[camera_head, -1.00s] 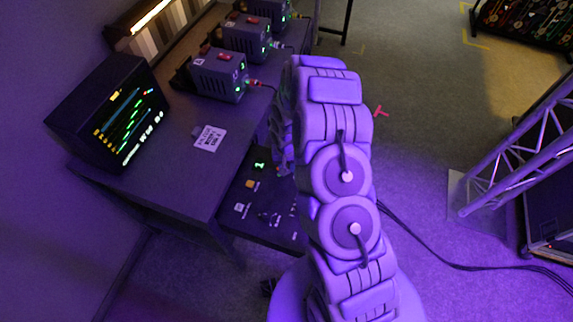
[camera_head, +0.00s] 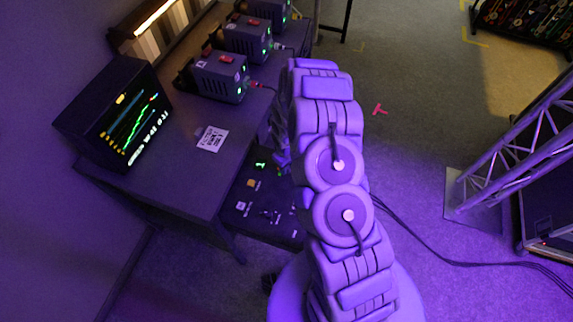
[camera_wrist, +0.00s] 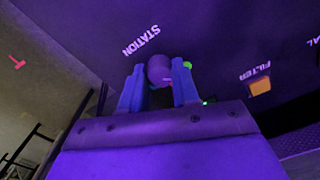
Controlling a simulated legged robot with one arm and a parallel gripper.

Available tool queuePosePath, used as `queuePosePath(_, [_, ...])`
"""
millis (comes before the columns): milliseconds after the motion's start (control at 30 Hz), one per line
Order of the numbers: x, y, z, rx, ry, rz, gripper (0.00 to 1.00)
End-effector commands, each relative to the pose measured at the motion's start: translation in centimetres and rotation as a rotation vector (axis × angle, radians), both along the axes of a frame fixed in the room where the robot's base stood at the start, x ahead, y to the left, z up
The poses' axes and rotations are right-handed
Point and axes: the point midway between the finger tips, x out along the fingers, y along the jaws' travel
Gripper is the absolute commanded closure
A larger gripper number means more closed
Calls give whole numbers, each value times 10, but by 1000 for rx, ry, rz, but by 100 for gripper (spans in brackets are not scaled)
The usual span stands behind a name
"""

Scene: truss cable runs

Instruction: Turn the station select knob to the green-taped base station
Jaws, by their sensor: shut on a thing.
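In the wrist view, my gripper (camera_wrist: 158,88) has its two blue fingers closed around the round station knob (camera_wrist: 159,70), just below the white STATION label (camera_wrist: 141,41) on the dark panel. A small green mark (camera_wrist: 187,64) shows beside the right finger. The fingers hide most of the knob, so its pointer cannot be read. A monitor (camera_head: 117,112) on the desk shows green and yellow traces.
Several boxes with red switches, such as the nearest one (camera_head: 217,77), line the desk's back. A white printed card (camera_head: 213,139) lies on the desk. In the wrist view, an orange FILTER button (camera_wrist: 260,87) is to the right. A truss (camera_head: 510,155) and floor cables (camera_head: 450,262) are at the right.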

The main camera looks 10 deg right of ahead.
Motion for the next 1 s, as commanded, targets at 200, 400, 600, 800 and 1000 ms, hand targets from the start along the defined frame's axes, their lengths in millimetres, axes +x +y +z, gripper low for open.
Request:
queuePosePath(200, [0,0,0,0,1,54,100])
queuePosePath(400, [0,0,0,0,1,67,100])
queuePosePath(600, [0,0,-1,0,0,67,100])
queuePosePath(800, [0,0,0,0,0,66,58])
queuePosePath(1000, [0,0,0,0,0,66,44])
